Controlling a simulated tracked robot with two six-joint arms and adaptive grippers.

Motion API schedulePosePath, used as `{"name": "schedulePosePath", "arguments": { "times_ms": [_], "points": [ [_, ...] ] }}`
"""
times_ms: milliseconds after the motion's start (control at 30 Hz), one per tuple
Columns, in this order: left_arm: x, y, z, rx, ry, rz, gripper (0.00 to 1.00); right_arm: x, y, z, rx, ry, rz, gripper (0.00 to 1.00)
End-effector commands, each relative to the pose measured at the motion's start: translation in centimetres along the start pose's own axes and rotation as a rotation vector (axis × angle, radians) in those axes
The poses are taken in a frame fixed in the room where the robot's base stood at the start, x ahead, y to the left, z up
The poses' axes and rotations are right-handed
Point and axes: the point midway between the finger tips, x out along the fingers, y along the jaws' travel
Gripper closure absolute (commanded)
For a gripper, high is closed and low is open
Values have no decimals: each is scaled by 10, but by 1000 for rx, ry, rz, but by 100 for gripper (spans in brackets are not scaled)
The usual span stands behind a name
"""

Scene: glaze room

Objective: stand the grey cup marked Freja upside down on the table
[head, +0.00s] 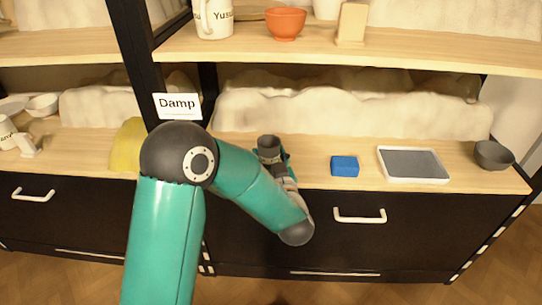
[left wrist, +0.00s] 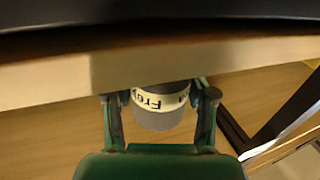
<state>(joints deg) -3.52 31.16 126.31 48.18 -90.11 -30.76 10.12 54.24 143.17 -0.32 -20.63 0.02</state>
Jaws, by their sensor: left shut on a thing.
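The grey cup (head: 268,143) is at the front of the wooden counter (head: 308,174), left of the blue block. In the left wrist view the cup (left wrist: 160,119) shows a pale band with dark letters, partly readable as "Fre". My left gripper (head: 281,163) is shut on the cup, with one finger on each side in the left wrist view (left wrist: 160,97). In the head view the cup's dark round upper end faces up; I cannot tell surely whether it is mouth or base, or whether the cup touches the counter. My right gripper is not in view.
On the counter to the right are a blue block (head: 344,166), a grey-topped white tray (head: 447,178) and a dark bowl (head: 493,155). A "Damp" sign (head: 178,106) hangs on the post. A shelf (head: 400,57) overhangs the back. Counter between cup and block is clear.

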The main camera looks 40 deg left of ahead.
Motion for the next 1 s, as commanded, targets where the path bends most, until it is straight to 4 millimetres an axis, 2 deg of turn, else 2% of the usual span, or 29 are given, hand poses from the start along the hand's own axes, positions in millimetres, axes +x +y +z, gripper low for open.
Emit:
{"name": "schedulePosePath", "arguments": {
  "times_ms": [200, 467, 567, 1000],
  "points": [
    [0, 0, -17, -1, 2, 0, 74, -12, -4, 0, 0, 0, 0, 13],
    [-2, 1, -22, -2, 1, 1, 74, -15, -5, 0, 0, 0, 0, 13],
    [-9, 1, -21, -1, 1, 2, 74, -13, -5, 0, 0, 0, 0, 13],
    [-62, 1, -21, -1, 2, 3, 74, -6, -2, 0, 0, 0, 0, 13]
  ]
}}
